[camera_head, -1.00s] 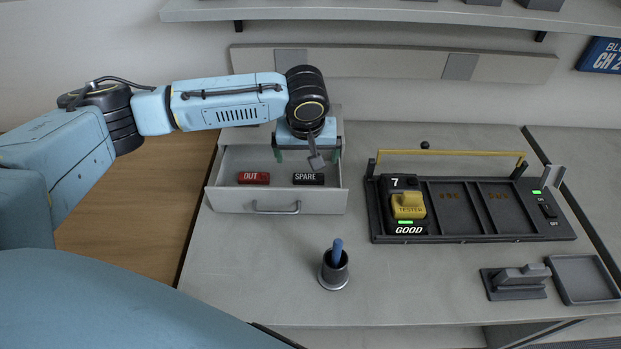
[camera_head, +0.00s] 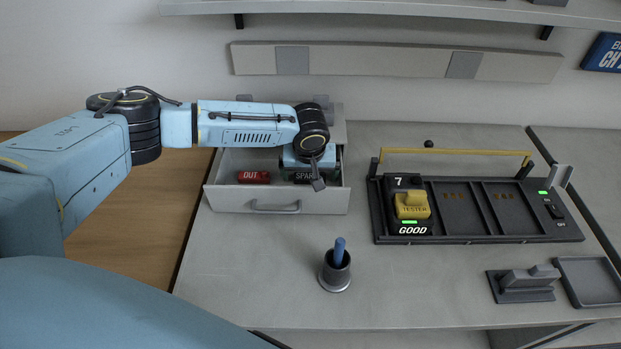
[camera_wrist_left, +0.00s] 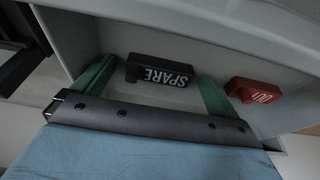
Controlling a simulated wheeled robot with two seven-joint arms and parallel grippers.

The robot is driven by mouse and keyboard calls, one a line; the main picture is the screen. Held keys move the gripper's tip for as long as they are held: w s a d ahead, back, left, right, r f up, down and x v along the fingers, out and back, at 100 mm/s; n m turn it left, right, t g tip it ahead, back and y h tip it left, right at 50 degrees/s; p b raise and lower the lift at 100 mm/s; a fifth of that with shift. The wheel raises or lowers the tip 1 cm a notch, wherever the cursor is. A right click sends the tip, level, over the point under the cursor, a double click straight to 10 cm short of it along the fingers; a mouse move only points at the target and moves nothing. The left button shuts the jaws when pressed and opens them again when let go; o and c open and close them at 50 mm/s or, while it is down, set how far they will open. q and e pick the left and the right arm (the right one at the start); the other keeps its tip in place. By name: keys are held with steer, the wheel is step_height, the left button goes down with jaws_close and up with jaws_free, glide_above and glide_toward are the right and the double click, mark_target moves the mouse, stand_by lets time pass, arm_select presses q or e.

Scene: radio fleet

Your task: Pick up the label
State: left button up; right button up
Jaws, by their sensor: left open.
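Two labels lie in the open drawer (camera_head: 230,200). The black SPARE label (camera_head: 303,177) is on the right and partly covered by my left gripper in the head view. The red OUT label (camera_head: 254,177) is to its left. My left gripper (camera_head: 311,178) is open and reaches down into the drawer. In the left wrist view, the SPARE label (camera_wrist_left: 160,72) shows between the two green fingers (camera_wrist_left: 157,82), closer to the left finger, and the OUT label (camera_wrist_left: 253,92) lies outside the right finger. I cannot tell whether a finger touches either label. My right gripper is not in view.
A dark rack (camera_head: 480,241) with a yellow tester unit (camera_head: 411,206) marked GOOD stands to the right. A cup (camera_head: 335,274) holding a blue-handled item stands in front of the drawer. A small stand (camera_head: 522,292) and an empty tray (camera_head: 588,302) sit at front right.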

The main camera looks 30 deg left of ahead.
arm_select(q)
steer(key=shift+c, duration=0.2)
steer(key=c, duration=1)
steer(key=shift+r, duration=0.1)
